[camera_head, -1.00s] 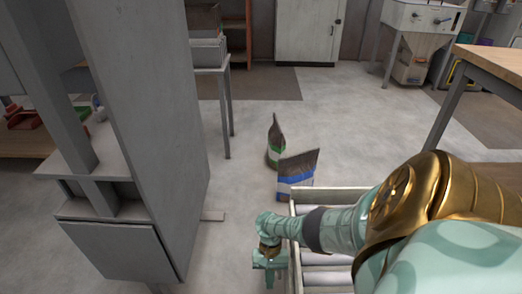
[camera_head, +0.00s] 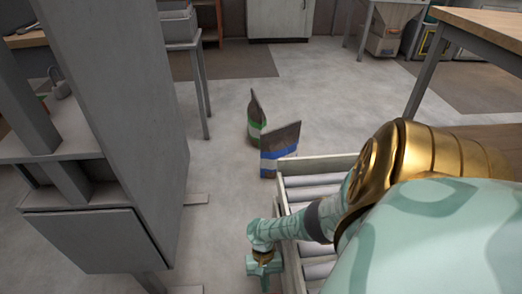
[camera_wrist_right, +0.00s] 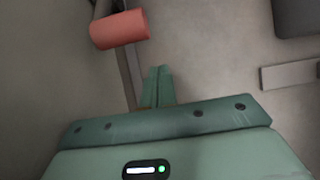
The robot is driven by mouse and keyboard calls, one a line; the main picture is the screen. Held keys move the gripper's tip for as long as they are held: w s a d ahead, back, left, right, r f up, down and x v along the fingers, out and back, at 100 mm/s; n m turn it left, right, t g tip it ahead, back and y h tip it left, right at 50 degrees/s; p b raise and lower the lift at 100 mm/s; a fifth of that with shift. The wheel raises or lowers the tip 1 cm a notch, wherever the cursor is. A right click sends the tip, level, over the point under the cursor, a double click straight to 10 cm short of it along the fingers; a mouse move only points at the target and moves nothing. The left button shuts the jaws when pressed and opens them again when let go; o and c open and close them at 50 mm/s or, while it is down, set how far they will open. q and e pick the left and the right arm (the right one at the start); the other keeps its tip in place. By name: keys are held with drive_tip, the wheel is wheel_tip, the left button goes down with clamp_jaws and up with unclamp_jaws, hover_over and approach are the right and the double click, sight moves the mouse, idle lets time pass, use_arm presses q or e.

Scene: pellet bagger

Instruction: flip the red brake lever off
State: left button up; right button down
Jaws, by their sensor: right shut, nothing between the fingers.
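The red brake lever shows in the right wrist view as a rounded red grip (camera_wrist_right: 119,30) on a grey bar. I cannot make it out in the head view. My right gripper (camera_wrist_right: 157,72) is shut and empty, with its fingers together just below and to the right of the red grip in the picture; a gap shows between them. In the head view my right gripper (camera_head: 263,277) hangs low beside the roller conveyor (camera_head: 282,225), partly cut by the bottom edge. My left gripper is not in view.
A tall grey machine cabinet (camera_head: 130,100) stands at the left. A blue-banded bag (camera_head: 279,160) and a green-banded bag (camera_head: 256,130) stand beyond the conveyor. A wooden-topped table (camera_head: 490,25) is at the upper right. Bare floor lies between cabinet and conveyor.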

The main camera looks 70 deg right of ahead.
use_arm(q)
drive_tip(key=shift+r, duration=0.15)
use_arm(e)
drive_tip(key=shift+s+a+r, duration=0.25)
drive_tip(key=shift+a+r, duration=0.25)
drive_tip(key=shift+r, duration=0.3)
drive_tip(key=shift+s+a+r, duration=0.2)
drive_tip(key=shift+a+r, duration=0.25)
drive_tip(key=shift+r, duration=0.3)
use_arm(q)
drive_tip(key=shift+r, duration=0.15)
use_arm(e)
drive_tip(key=shift+r, duration=0.1)
